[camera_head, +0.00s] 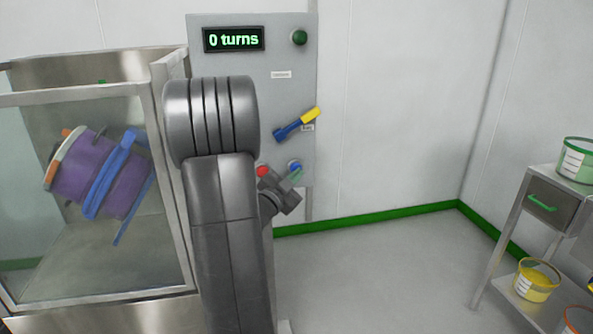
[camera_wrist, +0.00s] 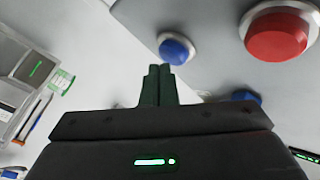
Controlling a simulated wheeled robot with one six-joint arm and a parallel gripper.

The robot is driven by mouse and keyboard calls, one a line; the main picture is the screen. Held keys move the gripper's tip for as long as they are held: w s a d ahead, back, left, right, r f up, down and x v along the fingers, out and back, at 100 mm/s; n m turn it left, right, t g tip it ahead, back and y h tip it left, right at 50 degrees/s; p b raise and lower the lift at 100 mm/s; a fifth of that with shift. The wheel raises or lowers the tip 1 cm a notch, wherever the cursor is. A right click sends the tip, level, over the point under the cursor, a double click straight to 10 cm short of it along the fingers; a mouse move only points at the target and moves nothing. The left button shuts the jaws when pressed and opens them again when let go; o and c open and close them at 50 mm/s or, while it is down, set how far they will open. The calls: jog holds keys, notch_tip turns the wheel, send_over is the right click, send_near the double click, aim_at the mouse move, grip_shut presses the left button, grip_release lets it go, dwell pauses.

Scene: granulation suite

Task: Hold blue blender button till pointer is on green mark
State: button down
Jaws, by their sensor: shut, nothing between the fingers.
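The blue button (camera_head: 294,165) sits low on the grey control panel, right of the red button (camera_head: 262,171). In the wrist view the blue button (camera_wrist: 178,47) is straight ahead of my gripper (camera_wrist: 160,68), whose dark green fingers are shut and empty. The fingertips are very close to the button's lower edge; I cannot tell if they touch. My gripper (camera_head: 295,175) also shows just below the button in the head view. The blender drum (camera_head: 112,178), purple with a blue band, is tilted behind glass. A small green mark (camera_head: 102,82) shows at the enclosure's top. I cannot make out a pointer.
The panel's display (camera_head: 234,39) reads "0 turns", with a dark green lamp (camera_head: 300,37) beside it. A blue and yellow lever (camera_head: 297,124) sticks out above the buttons. A steel cart (camera_head: 541,200) with tubs stands right. The floor between is clear.

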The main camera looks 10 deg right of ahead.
jog(key=shift+w, duration=0.5)
dwell(0.5)
jog(key=shift+s, duration=0.1)
dwell(1.8)
jog(key=shift+s+b, duration=0.4)
jog(key=shift+s, duration=0.4)
jog(key=shift+s, duration=0.1)
jog(key=s+b, duration=0.1)
jog(key=s, duration=0.3)
jog(key=shift+s+d, duration=0.1)
jog(key=shift+s, duration=0.3)
dwell(0.4)
